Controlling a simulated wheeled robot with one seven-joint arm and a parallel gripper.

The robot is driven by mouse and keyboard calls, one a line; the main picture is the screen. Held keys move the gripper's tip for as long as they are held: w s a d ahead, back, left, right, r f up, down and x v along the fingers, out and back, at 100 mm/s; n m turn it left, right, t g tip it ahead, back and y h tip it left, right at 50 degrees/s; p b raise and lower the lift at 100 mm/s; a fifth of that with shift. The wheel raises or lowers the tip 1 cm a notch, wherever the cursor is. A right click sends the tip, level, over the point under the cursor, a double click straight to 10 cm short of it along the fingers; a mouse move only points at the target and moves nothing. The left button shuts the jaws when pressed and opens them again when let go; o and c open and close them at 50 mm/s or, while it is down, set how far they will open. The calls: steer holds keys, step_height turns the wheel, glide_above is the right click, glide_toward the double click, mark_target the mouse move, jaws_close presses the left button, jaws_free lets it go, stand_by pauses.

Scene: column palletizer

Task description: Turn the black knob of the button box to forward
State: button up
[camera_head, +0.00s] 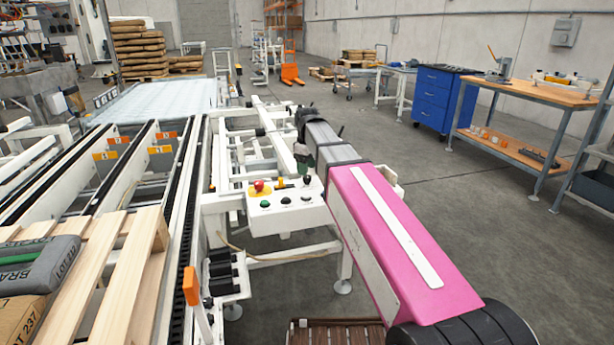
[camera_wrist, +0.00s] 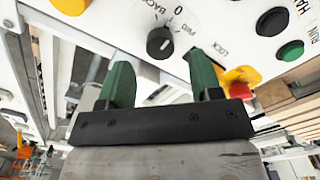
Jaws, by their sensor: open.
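The white button box (camera_head: 285,217) stands beside the conveyor, with its panel filling the top of the wrist view. The black knob (camera_wrist: 160,43) shows there with BACK, 0 and FWD printed around it. It has a small pale mark, but I cannot tell firmly which label it points to. My gripper (camera_wrist: 158,62) is open and empty, its two green fingers apart on either side of the knob in the picture. Whether they reach around the knob in depth is unclear. In the head view my gripper (camera_head: 304,160) is over the box's far right part.
A red emergency stop (camera_head: 258,186) and a yellow part (camera_wrist: 240,76) marked LOCK sit near the knob. A black button (camera_wrist: 272,21) and a green button (camera_wrist: 291,50) are on the same panel. A wooden pallet (camera_head: 90,270) with sacks lies left. Open floor is right.

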mark_target(307, 180)
steer(key=shift+f, duration=1.9)
steer(key=c, duration=0.9)
